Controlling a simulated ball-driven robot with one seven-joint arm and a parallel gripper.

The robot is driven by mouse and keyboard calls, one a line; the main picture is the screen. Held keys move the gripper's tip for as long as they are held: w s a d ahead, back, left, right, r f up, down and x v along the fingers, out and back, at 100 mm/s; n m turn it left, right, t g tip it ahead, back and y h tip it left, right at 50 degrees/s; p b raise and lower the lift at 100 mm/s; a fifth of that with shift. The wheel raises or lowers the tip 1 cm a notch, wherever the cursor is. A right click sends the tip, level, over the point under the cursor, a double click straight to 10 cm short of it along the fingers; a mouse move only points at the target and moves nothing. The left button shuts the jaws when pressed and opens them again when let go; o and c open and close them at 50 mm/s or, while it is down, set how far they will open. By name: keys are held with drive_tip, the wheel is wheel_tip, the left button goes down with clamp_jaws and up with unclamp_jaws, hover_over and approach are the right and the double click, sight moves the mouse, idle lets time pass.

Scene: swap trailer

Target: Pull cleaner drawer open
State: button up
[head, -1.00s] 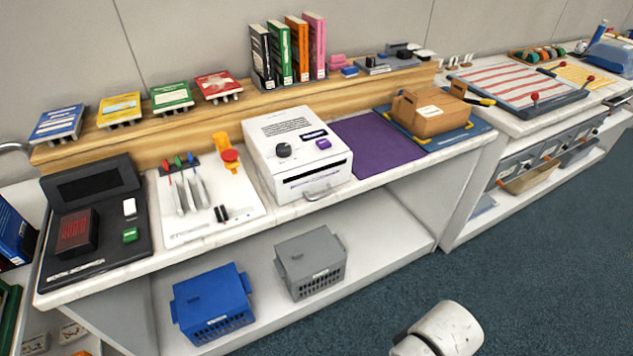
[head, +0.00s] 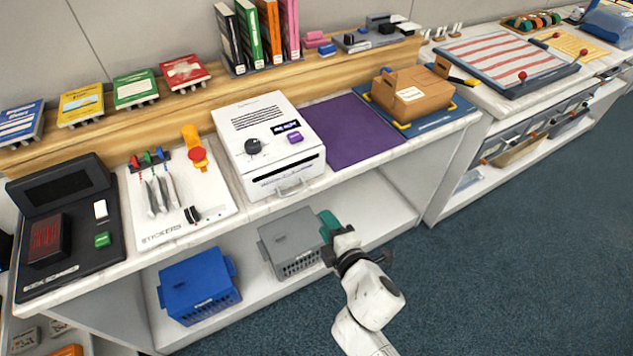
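The cleaner is a white box (head: 268,143) on the counter, with a black knob, a purple button and a dark slot across its front. Its drawer handle (head: 291,188) is a pale bar low on the front face, near the counter's front edge. The drawer looks closed. My gripper (head: 328,225) has teal on its fingers and is in front of the counter, below and to the right of the handle, apart from it. It overlaps the right side of the grey basket in the picture. I cannot make out the gap between its fingers.
A grey basket (head: 290,240) and a blue basket (head: 197,285) stand on the lower shelf. A purple mat (head: 350,130) and a brown cardboard box (head: 412,95) lie right of the cleaner. A white tool board (head: 205,205) is left of it. Blue carpet (head: 470,270) is clear at right.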

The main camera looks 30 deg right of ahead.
sight(296, 193)
drive_tip(key=w+b, duration=0.1)
drive_tip(key=w, duration=0.3)
drive_tip(key=w+a+f+n+y, duration=0.1)
drive_tip(key=w, duration=0.3)
drive_tip(key=w+n+t+b, duration=0.1)
drive_tip(key=w, duration=0.3)
drive_tip(key=shift+a+f+b, duration=0.15)
drive_tip(key=shift+a+b, duration=0.1)
drive_tip(key=shift+b, duration=0.05)
drive_tip(key=shift+s, duration=0.1)
clamp_jaws()
idle(1.0)
